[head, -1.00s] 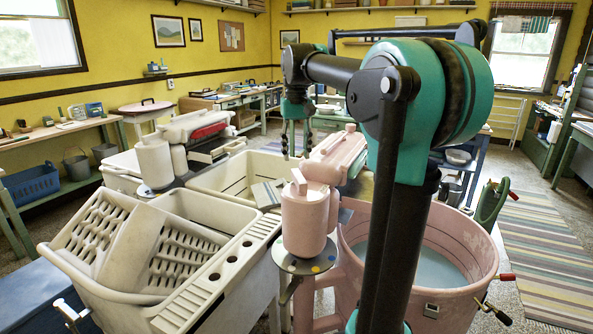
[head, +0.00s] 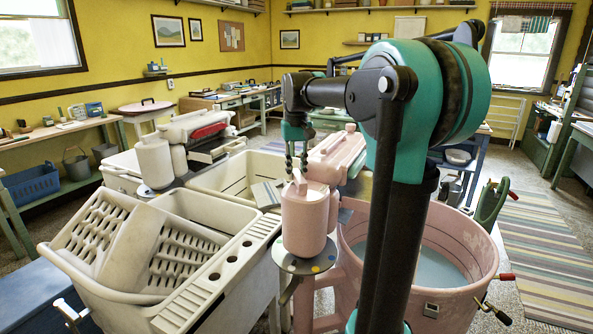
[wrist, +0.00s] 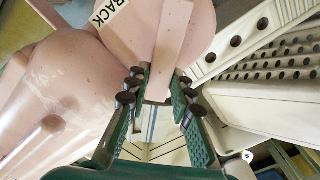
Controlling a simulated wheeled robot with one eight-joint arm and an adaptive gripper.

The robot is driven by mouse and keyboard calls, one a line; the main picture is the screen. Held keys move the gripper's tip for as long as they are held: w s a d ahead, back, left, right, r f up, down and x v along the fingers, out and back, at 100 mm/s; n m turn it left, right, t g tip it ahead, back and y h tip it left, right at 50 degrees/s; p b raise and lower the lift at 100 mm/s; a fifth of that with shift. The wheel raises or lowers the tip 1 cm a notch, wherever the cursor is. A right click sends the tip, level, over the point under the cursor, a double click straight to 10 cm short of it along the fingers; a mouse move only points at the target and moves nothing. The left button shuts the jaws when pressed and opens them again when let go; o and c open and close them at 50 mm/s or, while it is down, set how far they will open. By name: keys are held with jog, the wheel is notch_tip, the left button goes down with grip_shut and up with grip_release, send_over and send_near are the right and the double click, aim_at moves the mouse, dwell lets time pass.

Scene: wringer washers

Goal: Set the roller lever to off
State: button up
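The roller lever (head: 299,182) is a pink bar on top of the pink gearbox canister (head: 303,220) of the pink washer. In the wrist view the lever (wrist: 172,45) runs down the picture across the canister's top, its end between my fingers. A label reading "BACK" (wrist: 109,12) sits left of it; no other lever label is readable. My gripper (head: 296,165) is at the lever in the head view. In the wrist view my gripper (wrist: 160,82) has its fingers apart, one on each side of the lever; I cannot tell whether they touch it.
The pink wringer head (head: 338,150) stands just behind the canister. The pink tub (head: 470,240) with water is at the right. Cream tubs (head: 240,215) stand at the left, and a second wringer (head: 155,160) is beyond them. A disc with coloured dots (head: 300,264) is under the canister.

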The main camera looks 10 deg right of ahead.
grip_shut()
jog(key=shift+d+m, duration=0.2)
jog(key=shift+m, duration=0.1)
jog(key=d+m, duration=0.2)
jog(key=m, duration=0.1)
jog(key=shift+s, duration=0.1)
jog(key=shift+s+d+m, duration=0.25)
jog(key=shift+d+m, duration=0.25)
jog(key=shift+m, duration=0.55)
jog(key=shift+s+d+m, duration=0.25)
jog(key=shift+d+m, duration=0.25)
jog(key=shift+m, duration=0.55)
jog(key=o, duration=0.7)
grip_release()
jog(key=shift+c, duration=0.2)
